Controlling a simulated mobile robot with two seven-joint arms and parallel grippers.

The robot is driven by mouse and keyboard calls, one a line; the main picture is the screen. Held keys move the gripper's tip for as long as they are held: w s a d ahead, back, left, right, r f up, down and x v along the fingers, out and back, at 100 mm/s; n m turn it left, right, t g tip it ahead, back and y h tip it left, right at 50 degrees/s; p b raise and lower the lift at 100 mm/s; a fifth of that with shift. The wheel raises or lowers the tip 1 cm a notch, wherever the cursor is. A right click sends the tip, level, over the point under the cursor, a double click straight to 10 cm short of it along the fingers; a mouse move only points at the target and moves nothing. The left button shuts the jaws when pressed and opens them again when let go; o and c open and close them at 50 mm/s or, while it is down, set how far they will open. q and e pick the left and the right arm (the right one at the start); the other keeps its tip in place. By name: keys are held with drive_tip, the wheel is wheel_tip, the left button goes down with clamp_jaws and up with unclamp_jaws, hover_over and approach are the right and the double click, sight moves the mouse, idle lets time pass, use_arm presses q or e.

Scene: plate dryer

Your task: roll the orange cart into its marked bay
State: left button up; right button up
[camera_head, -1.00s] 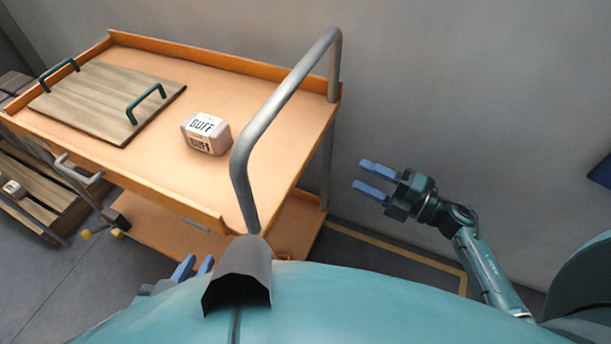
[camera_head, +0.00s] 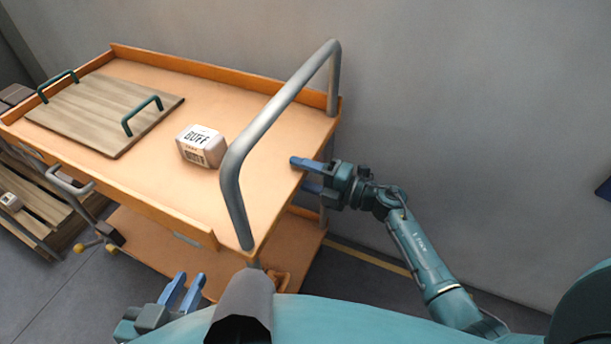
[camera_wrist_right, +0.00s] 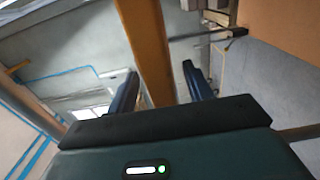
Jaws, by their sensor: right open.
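The orange cart (camera_head: 255,190) stands against the wall, its grey push handle (camera_head: 285,105) at the end near me. My right gripper (camera_head: 301,175) is open at the cart's right end edge, below the handle. In the right wrist view an orange edge (camera_wrist_right: 146,45) of the cart runs between its open fingers (camera_wrist_right: 160,70); I cannot tell if they touch it. My left gripper (camera_head: 191,277) is low in front of the cart, fingers apart and empty. A yellow floor line (camera_head: 370,256), part of a marked bay, shows right of the cart; my right arm hides some of it.
On the cart's top lie a wooden board (camera_head: 105,112) with green handles and a white box (camera_head: 201,146) labelled BUFF. A slatted wooden rack (camera_head: 45,208) and a grey handle (camera_head: 70,181) stand at the left. The grey wall (camera_head: 470,120) limits the back.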

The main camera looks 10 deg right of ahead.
drive_tip(key=shift+w+a, duration=0.15)
drive_tip(key=shift+a, duration=0.1)
drive_tip(key=shift+c, duration=0.5)
clamp_jaws()
idle(0.9)
